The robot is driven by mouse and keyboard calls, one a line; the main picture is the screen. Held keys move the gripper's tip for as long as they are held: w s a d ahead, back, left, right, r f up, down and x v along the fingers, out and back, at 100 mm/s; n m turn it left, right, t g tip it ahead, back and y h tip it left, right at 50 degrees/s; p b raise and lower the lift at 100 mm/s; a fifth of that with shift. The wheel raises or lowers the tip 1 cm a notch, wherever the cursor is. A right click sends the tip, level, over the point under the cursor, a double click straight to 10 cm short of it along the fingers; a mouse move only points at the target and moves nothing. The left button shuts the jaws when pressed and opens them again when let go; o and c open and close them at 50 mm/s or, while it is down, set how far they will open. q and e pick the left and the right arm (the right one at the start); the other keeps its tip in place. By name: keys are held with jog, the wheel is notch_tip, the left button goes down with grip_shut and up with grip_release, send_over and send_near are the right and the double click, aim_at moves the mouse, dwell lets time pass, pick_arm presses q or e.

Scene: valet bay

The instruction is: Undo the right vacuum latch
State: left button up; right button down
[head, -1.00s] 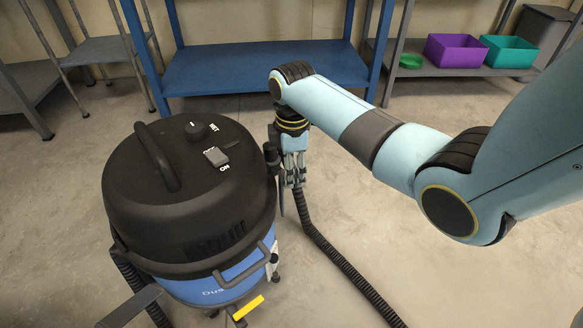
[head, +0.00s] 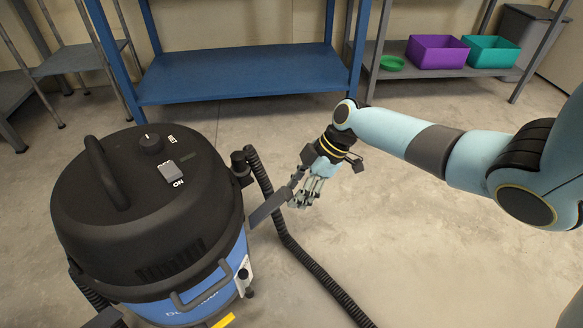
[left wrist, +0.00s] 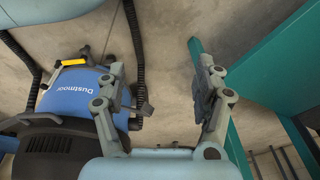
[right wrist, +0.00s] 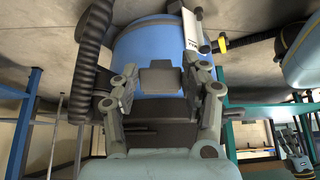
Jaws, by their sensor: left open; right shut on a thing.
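The vacuum (head: 150,215) has a black lid and a blue drum and stands at the left of the head view. Its right latch (head: 268,207), a dark grey flap, slants outward from the drum's right side. My right gripper (head: 302,192) is shut on the latch's outer end. In the right wrist view the dark flap (right wrist: 160,76) shows between the fingers, in front of the blue drum (right wrist: 150,42). My left gripper (left wrist: 162,92) is open and empty; the blue drum (left wrist: 75,95) lies to its left in its wrist view. The left gripper is outside the head view.
A black hose (head: 290,243) runs from the lid's side across the floor, close to my right gripper. A blue shelf (head: 245,72) stands behind. A purple bin (head: 437,52) and a teal bin (head: 492,52) sit on a grey shelf. Floor right of the hose is clear.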

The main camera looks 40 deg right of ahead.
pick_arm(q)
jog(key=shift+t, duration=0.6)
jog(key=r+b, duration=0.1)
jog(key=w+d+r, duration=0.1)
jog(key=w+r+b, duration=0.1)
jog(key=r, duration=0.1)
jog(key=shift+d+b, duration=0.25)
jog(key=shift+b, duration=0.1)
pick_arm(e)
jog(key=f, duration=0.1)
jog(key=s+d+f, duration=0.1)
jog(key=f, duration=0.1)
jog(key=d+f, duration=0.1)
jog(key=shift+s+d+f, duration=0.15)
jog(key=shift+d+f, duration=0.05)
jog(key=c, duration=0.7)
grip_release()
jog(key=shift+f, duration=0.15)
jog(key=shift+o, duration=0.3)
pick_arm(q)
jog(key=shift+w, duration=0.1)
pick_arm(e)
jog(key=shift+r, duration=0.25)
jog(key=v, duration=1.1)
jog(key=shift+r, duration=0.4)
